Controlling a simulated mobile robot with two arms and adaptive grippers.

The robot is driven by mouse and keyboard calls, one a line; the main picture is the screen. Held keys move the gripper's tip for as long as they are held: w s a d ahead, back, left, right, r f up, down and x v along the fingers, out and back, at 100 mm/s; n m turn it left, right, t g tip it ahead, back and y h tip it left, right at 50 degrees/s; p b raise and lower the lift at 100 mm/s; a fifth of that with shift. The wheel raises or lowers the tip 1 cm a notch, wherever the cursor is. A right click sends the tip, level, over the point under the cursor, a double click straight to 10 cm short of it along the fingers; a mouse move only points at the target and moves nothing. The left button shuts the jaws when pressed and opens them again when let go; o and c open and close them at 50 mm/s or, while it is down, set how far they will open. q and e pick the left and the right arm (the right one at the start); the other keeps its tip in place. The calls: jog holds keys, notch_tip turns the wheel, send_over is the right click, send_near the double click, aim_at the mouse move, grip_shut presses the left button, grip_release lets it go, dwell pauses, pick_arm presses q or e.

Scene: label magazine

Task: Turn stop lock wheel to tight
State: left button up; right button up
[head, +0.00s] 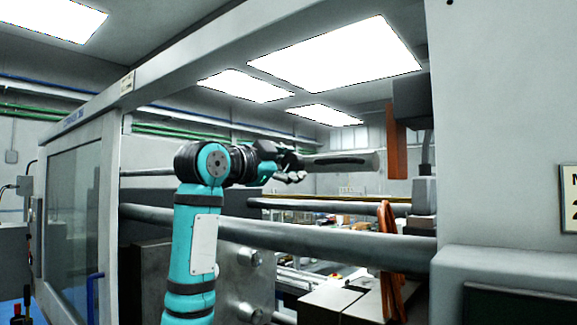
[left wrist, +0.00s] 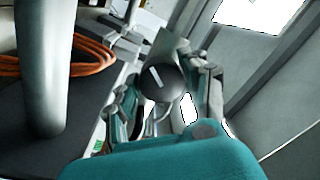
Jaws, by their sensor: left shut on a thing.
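A dark round wheel with a white line on its face, which looks like the stop lock wheel (left wrist: 165,80), sits between the fingers of my left gripper (left wrist: 166,96) in the left wrist view. The white line is slanted. In the head view my left gripper (head: 290,168) is shut at the left end of a grey bar (head: 342,161), and its fingers hide the wheel there. No label for tight can be read. My right gripper is not in view.
A thick horizontal machine rod (head: 330,243) runs below my gripper. The machine frame (head: 500,120) closes off the right side.

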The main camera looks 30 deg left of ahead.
pick_arm(q)
jog(key=m+p, duration=0.1)
jog(key=m, duration=0.1)
jog(key=m+p, duration=0.1)
jog(key=m, duration=0.1)
jog(key=shift+a+r+m, duration=0.1)
jog(key=shift+r+m, duration=0.1)
jog(key=shift+m, duration=0.2)
jog(key=m+h+p, duration=0.1)
jog(key=m+p, duration=0.3)
jog(key=m, duration=0.2)
jog(key=shift+m+p, duration=0.35)
jog(key=shift+m, duration=0.05)
jog(key=m, duration=0.2)
jog(key=shift+m+p, duration=0.3)
jog(key=shift+p, duration=0.05)
jog(key=shift+f+m, duration=0.15)
jog(key=shift+m, duration=1.15)
jog(key=shift+w+f+g, duration=0.1)
jog(key=shift+g, duration=0.2)
jog(key=o, duration=0.8)
jog(key=shift+c, duration=0.2)
jog(key=o, duration=0.4)
jog(key=shift+r, duration=0.2)
